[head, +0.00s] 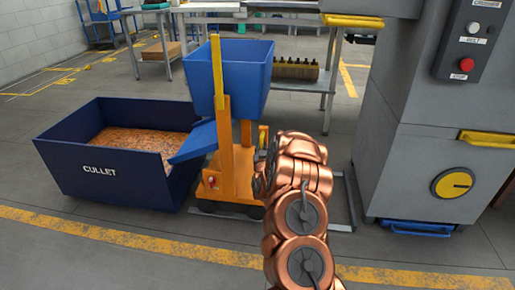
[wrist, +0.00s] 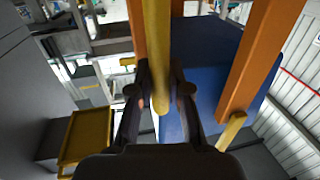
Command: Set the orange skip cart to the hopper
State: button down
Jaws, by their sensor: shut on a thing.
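The orange skip cart (head: 234,172) stands in the middle of the head view, with a blue tub (head: 240,78) on its orange frame and a yellow lever (head: 217,75) standing upright. Its blue chute (head: 195,141) slopes to the rim of the CULLET bin. My gripper (head: 261,168) is at the cart's right side, partly hidden by my copper-coloured arm. In the wrist view my gripper (wrist: 160,92) is shut on a yellow bar (wrist: 157,40) beside the orange posts (wrist: 262,62). I cannot tell which part is called the hopper.
The dark blue CULLET bin (head: 117,172) holds orange-brown bits, left of the cart. A grey machine (head: 415,130) with a yellow dial (head: 453,183) stands at the right. Floor in front is clear, with a yellow line (head: 130,236).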

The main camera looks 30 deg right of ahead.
jog(key=shift+w+r, duration=0.15)
jog(key=shift+r, duration=0.05)
jog(key=shift+a, duration=0.1)
jog(key=c, duration=1.1)
grip_release()
jog(key=shift+f, duration=0.1)
jog(key=shift+a, duration=0.1)
jog(key=v, duration=1.2)
